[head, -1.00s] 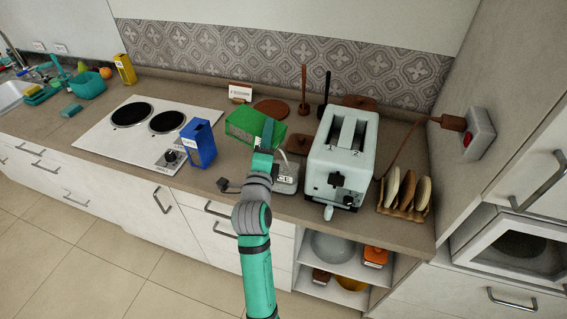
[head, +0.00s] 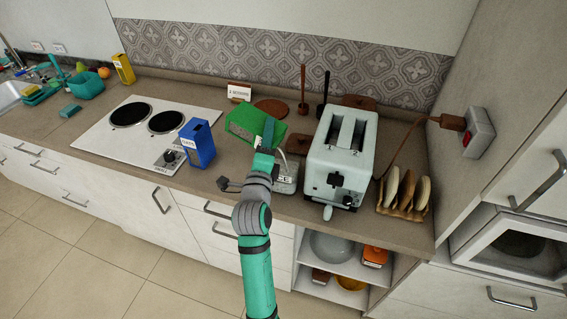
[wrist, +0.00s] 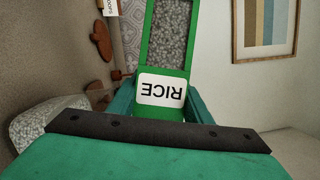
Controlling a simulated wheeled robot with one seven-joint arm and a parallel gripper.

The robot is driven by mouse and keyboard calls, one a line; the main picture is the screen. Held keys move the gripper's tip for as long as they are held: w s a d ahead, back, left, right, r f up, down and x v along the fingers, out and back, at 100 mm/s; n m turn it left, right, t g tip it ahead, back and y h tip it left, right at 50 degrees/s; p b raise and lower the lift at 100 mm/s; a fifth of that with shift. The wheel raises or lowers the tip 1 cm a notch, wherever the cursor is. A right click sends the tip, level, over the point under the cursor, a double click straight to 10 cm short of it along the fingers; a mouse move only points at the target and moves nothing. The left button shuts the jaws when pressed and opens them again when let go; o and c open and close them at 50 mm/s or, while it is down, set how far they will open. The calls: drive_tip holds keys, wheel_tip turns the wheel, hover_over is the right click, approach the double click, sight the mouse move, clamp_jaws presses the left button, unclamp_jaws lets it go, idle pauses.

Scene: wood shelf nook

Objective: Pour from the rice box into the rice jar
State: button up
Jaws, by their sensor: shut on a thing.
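The green rice box (head: 273,129) is held tilted, nearly on its side, above the counter. Grey grains show through its long window. The wrist view shows the box (wrist: 147,60) with its RICE label between the fingers. My gripper (head: 264,140) is shut on the box. The rice jar (head: 286,179) stands on the counter below, left of the toaster and partly hidden by my arm. In the wrist view, a pale, grain-filled shape, apparently the jar (wrist: 45,118), lies at lower left. I cannot tell whether grains are falling.
A blue box (head: 198,146) stands beside the hob (head: 145,130). The toaster (head: 339,160) is close on the right, with a rack of plates (head: 404,195) beyond it.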

drive_tip(key=shift+r+m, duration=0.1)
drive_tip(key=shift+m, duration=0.2)
idle(0.4)
drive_tip(key=shift+s+d, duration=0.1)
drive_tip(key=shift+d, duration=0.1)
drive_tip(key=shift+a, duration=0.2)
drive_tip(key=shift+a, duration=0.15)
drive_tip(key=shift+d, duration=0.4)
drive_tip(key=shift+a, duration=0.35)
